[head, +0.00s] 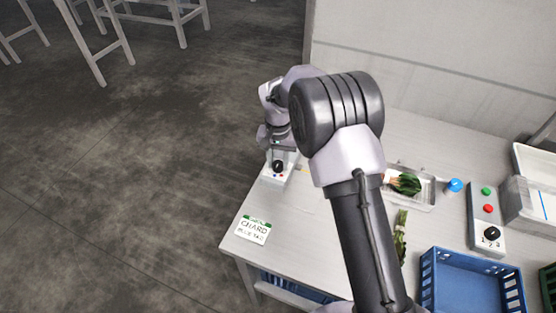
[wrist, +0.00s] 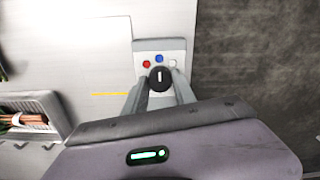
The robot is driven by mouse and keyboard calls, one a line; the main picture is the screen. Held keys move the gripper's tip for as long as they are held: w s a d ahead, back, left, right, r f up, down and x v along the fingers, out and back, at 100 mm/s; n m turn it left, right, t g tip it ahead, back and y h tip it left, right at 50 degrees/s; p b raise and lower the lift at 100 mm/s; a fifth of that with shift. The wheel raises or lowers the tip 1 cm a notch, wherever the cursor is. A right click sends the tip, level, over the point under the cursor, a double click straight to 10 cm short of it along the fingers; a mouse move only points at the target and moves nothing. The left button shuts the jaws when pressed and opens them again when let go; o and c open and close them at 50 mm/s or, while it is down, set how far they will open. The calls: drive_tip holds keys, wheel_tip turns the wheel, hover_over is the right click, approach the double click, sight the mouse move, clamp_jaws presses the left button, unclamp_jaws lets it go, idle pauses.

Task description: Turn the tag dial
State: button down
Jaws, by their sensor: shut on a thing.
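The tag dial is a black round knob (head: 278,166) on a small pale box (head: 272,178) at the table's far left edge. In the wrist view the knob (wrist: 160,78) shows a white mark pointing about straight up, below red, blue and white dots on the box face (wrist: 175,46). My gripper (wrist: 160,84) has one finger on each side of the knob and is shut on it. In the head view my arm hides part of the gripper, and its fingertips are hard to make out.
A chard sign (head: 253,230) stands at the table's front left. A metal tray (head: 422,195) with greens, a blue crate (head: 470,285), a second control box (head: 487,238) and a white basin (head: 530,205) lie to the right. Floor lies beyond the left edge.

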sight(278, 164)
drive_tip(key=c, duration=1)
unclamp_jaws()
drive_tip(key=shift+r, duration=0.1)
wheel_tip(278, 164, up, 17)
drive_tip(key=p, duration=0.5)
drive_tip(key=shift+r, duration=0.1)
